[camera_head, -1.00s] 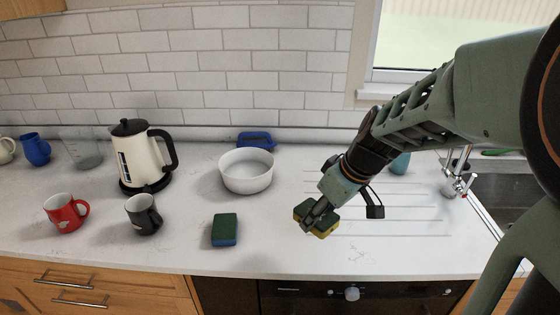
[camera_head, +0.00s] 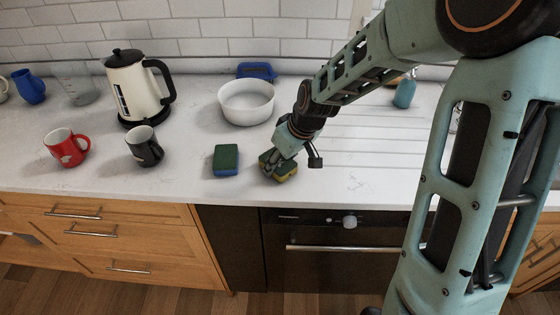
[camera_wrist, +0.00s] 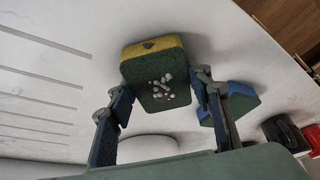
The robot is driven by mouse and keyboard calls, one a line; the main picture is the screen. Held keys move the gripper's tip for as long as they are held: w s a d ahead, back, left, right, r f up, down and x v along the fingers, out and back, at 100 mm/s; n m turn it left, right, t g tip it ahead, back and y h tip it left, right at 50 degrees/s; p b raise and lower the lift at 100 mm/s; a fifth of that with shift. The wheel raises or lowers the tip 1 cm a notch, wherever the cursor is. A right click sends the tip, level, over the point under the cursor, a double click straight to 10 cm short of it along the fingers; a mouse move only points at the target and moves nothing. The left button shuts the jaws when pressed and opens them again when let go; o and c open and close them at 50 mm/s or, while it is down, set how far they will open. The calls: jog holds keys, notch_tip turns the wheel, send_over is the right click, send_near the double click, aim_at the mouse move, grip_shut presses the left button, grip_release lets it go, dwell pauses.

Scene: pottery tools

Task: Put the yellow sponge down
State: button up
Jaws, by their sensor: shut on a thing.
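The yellow sponge (camera_head: 287,174), with a green scouring side, is held between the fingers of my gripper (camera_head: 275,162) in the head view. It is low over the counter, and I cannot tell whether it touches the surface. In the wrist view the sponge (camera_wrist: 157,88) sits between the two fingers, its green face towards the camera and its yellow layer at the far edge. My gripper (camera_wrist: 160,100) is shut on it. A blue sponge (camera_head: 226,171) with a green top lies flat on the counter just left of my gripper.
A white bowl (camera_head: 246,103) stands behind the sponges. A black mug (camera_head: 144,147), a red mug (camera_head: 66,148) and a kettle (camera_head: 135,88) stand to the left. A teal bottle (camera_head: 404,93) is at the back right. The counter (camera_head: 350,182) right of my gripper is clear.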

jog(key=shift+f, duration=0.2)
jog(key=o, duration=0.7)
jog(key=shift+r, duration=0.25)
jog(key=p+v, duration=0.1)
jog(key=v, duration=1.1)
